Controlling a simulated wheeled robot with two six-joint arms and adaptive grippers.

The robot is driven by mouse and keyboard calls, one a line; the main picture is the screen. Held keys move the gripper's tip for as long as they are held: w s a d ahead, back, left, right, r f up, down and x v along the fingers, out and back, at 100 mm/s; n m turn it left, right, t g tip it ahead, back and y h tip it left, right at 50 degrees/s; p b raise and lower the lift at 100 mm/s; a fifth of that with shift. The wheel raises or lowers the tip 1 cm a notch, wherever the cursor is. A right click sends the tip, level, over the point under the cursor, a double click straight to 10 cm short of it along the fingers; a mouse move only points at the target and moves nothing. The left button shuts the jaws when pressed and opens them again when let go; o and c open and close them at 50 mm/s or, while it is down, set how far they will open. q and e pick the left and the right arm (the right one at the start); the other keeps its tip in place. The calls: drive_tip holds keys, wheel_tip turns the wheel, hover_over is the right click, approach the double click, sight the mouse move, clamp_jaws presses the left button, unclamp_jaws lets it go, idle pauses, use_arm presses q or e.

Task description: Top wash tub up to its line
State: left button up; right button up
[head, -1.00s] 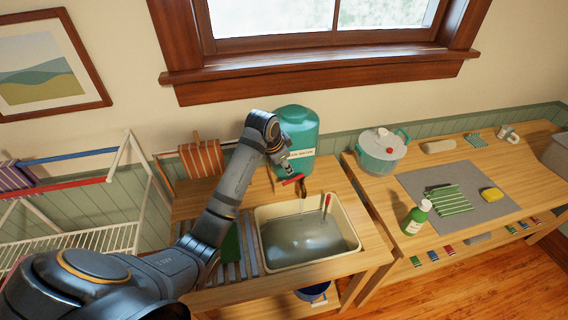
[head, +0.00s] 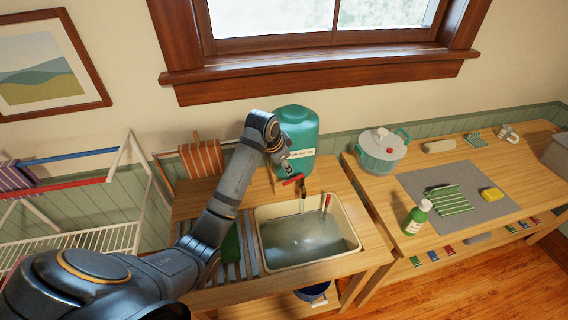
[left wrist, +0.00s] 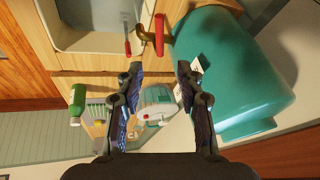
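The cream wash tub (head: 352,228) is set in the wooden stand, with greyish water (head: 300,242) in it. I cannot make out its line. The green water container (head: 298,130) stands behind it. Its tap has a red lever (head: 292,180) and a dark spout (head: 303,188) over the tub's back edge. My left gripper (head: 283,165) is close to the lever, in front of the container. In the left wrist view its fingers (left wrist: 160,68) are apart, with the red lever (left wrist: 160,36) just beyond the tips. My right gripper is out of view.
A red-handled tool (head: 326,203) stands in the tub's back right. A white drying rack (head: 90,240) is at left.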

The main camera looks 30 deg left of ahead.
use_arm(q)
drive_tip(key=shift+f, duration=0.1)
drive_tip(key=m+t+h+b, duration=0.3)
drive_tip(key=m+t+b, duration=0.4)
drive_tip(key=t+b, duration=0.35)
approach(289, 182)
drive_tip(key=w, duration=0.2)
drive_tip(key=b+x, duration=0.1)
drive_tip(key=x, duration=0.7)
drive_tip(key=shift+w+d+f+b, duration=0.25)
drive_tip(key=shift+d+b, duration=0.05)
drive_tip(key=shift+b, duration=0.05)
drive_tip(key=shift+w+d+f, duration=0.15)
drive_tip(key=shift+w+d, duration=0.05)
drive_tip(key=shift+w, duration=0.45)
clamp_jaws()
